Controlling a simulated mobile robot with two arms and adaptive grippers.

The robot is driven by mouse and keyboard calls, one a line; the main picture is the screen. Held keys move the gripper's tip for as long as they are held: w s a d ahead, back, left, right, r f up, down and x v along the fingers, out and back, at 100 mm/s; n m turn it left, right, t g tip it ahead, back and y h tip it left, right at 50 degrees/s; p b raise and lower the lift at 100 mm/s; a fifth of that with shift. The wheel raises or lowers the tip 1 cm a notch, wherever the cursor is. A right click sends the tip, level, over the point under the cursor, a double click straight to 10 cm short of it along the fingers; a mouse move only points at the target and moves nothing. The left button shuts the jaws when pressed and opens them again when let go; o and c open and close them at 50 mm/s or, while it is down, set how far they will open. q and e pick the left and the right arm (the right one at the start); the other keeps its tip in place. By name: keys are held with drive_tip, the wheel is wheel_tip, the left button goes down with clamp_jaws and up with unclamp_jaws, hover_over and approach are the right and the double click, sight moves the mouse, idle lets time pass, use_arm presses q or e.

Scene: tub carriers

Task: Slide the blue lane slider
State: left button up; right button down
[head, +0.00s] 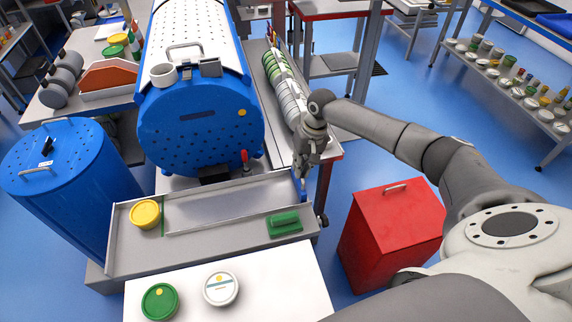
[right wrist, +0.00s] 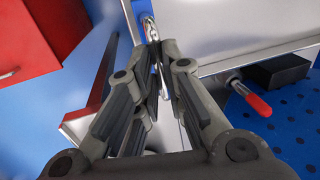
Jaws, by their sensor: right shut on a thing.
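The blue lane slider (head: 302,188) is a small upright blue piece at the right end of the grey metal tray (head: 190,257). My right gripper (head: 301,174) reaches down onto its top from behind, and its fingers are shut on it. In the right wrist view the fingertips (right wrist: 154,52) come together at a small shiny upright part; the slider's blue body is mostly hidden there. My left gripper is not in view.
A yellow tub (head: 145,213) and a green block (head: 284,223) are on the tray. Green (head: 160,301) and white (head: 220,288) tubs stand on the white table in front. A blue drum machine (head: 200,135) stands behind. A red cabinet (head: 390,235) is at right.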

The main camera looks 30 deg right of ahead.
drive_tip(key=shift+d, duration=0.35)
drive_tip(key=c, duration=1.5)
unclamp_jaws()
drive_tip(key=shift+s+d, duration=0.15)
drive_tip(key=r, duration=0.4)
drive_tip(key=d+r, duration=0.1)
drive_tip(key=r, duration=0.3)
drive_tip(key=d+r, duration=0.1)
drive_tip(key=r, duration=0.2)
drive_tip(key=shift+s+d+r, duration=0.15)
drive_tip(key=shift+s+r, duration=0.15)
drive_tip(key=shift+r, duration=0.1)
drive_tip(key=shift+f, duration=0.1)
